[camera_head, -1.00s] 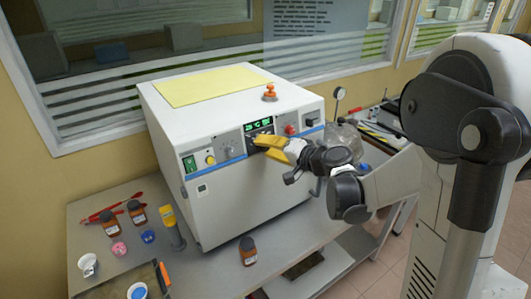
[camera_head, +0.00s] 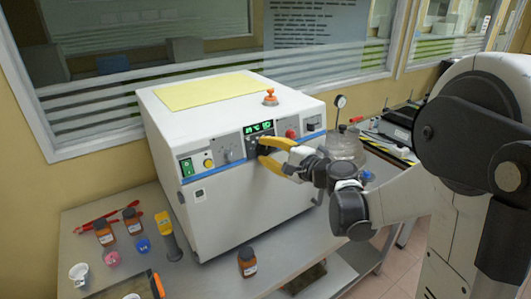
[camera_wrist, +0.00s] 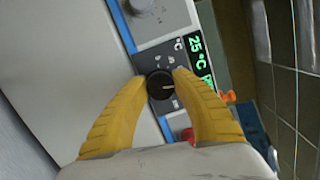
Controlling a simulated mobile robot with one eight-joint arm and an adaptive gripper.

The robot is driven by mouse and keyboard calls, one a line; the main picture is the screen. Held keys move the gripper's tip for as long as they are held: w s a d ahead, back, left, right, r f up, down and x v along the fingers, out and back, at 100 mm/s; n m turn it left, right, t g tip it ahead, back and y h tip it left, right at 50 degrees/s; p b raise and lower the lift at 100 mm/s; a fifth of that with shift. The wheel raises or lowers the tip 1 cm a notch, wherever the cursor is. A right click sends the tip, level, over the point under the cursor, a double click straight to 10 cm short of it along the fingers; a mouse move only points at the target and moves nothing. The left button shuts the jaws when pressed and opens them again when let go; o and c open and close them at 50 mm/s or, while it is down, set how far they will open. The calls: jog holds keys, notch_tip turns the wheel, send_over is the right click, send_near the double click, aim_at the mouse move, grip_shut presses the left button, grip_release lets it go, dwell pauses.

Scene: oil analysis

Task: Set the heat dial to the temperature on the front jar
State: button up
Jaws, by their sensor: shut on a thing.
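The heat dial is a black round knob (camera_wrist: 160,85) with a pale pointer line, below a green display (camera_wrist: 198,55) that reads 25 °C in the wrist view. My gripper (camera_wrist: 161,76) has its yellow fingers on either side of the dial, closed on it. In the head view my gripper (camera_head: 262,149) is at the front panel of the white machine (camera_head: 240,205), and its fingers partly hide the dial. The front jar (camera_head: 247,257) is brown with a dark cap and a pale label; its writing is too small to read.
Two more brown jars (camera_head: 104,233) stand at the left with red tools, small cups and a yellow handheld device (camera_head: 169,236). A red button (camera_head: 291,133) and a grey knob (camera_wrist: 142,5) flank the dial. A glass vessel (camera_head: 345,145) stands right of the machine.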

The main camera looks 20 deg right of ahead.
dwell(0.5)
jog(key=o, duration=1.2)
jog(key=shift+w, duration=0.1)
jog(key=v, duration=1.2)
